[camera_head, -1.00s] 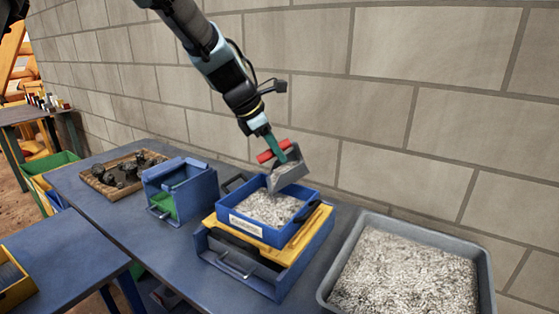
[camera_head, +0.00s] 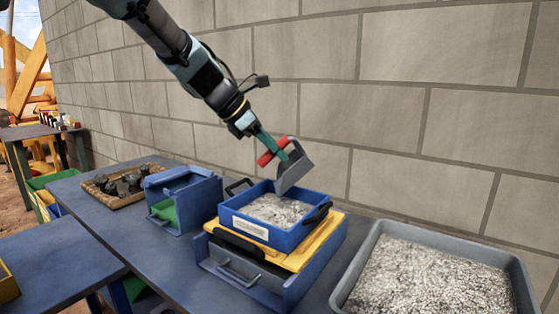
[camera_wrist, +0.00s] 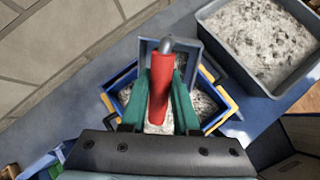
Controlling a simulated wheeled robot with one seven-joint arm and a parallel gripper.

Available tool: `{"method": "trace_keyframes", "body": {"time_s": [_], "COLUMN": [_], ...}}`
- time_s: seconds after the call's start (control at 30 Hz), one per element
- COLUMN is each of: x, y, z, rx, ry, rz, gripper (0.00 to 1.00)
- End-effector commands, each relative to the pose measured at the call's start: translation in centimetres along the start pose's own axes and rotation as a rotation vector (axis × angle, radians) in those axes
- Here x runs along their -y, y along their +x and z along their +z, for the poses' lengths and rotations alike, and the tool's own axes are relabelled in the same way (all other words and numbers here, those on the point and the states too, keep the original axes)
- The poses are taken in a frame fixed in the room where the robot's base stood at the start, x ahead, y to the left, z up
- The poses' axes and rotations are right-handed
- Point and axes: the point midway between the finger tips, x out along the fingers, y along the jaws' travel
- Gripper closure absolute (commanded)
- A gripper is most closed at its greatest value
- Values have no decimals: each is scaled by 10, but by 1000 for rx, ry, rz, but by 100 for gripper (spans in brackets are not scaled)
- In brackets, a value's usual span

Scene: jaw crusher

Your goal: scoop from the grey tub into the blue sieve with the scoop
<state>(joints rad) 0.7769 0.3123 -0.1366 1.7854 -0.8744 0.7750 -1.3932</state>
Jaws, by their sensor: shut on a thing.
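My gripper (camera_head: 270,150) is shut on the red handle of the scoop (camera_head: 294,169). The wrist view shows the green fingers on both sides of the red handle (camera_wrist: 161,85). The grey scoop is tilted steeply with its lip down, over the back part of the blue sieve (camera_head: 281,237). The sieve holds pale grey gravel and sits on a yellow frame (camera_head: 305,258) on a blue base. The grey tub (camera_head: 365,258), full of gravel, stands to the right; it also shows in the wrist view (camera_wrist: 262,86). The scoop's inside is mostly hidden.
A blue box with a green part (camera_head: 184,200) stands left of the sieve. A wooden tray (camera_head: 103,191) with dark rocks lies further left. The block wall (camera_head: 390,120) runs close behind the table (camera_head: 140,235).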

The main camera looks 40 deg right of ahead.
Motion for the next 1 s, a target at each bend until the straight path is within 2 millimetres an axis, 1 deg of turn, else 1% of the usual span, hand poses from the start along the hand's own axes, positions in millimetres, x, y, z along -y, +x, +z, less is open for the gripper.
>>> {"method": "trace_keyframes", "body": {"time_s": [0.03,1.0], "x": [0,-3], "y": [2,-12], "z": [-5,-32], "rx": [14,307], "ry": [-4,-63], "rz": [4,1], "gripper": [100,100]}}
